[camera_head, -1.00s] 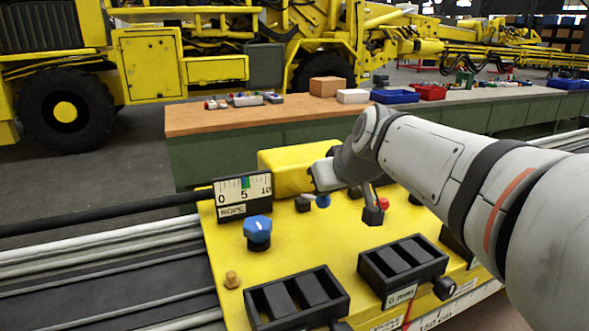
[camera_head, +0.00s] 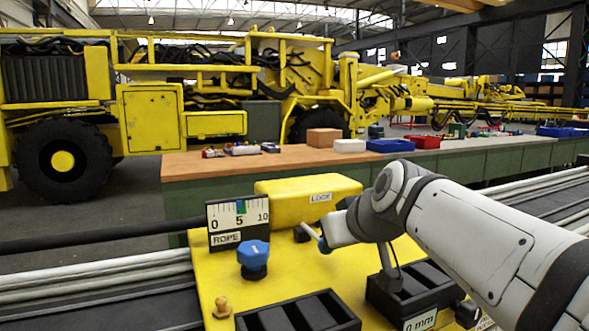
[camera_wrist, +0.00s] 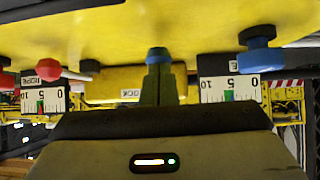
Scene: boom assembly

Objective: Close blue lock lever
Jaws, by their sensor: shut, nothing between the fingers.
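The blue lock lever (camera_head: 322,243) shows as a small blue end beside a black mount, in front of the yellow housing marked LOCK (camera_head: 285,199). In the wrist view, which is upside down, the blue lever end (camera_wrist: 157,54) appears right at the tips of my gripper (camera_wrist: 157,72). The fingers are shut together with nothing between them. I cannot tell whether the fingertips touch the lever. In the head view my gripper (camera_head: 333,234) is close beside the lever, and my wrist hides part of the area behind it.
A blue knob (camera_head: 254,257) stands left on the yellow panel, below the ROPE gauge (camera_head: 238,220). Black slotted blocks (camera_head: 300,316) lie in front. A red knob (camera_wrist: 48,69) shows in the wrist view. A workbench (camera_head: 225,167) stands behind.

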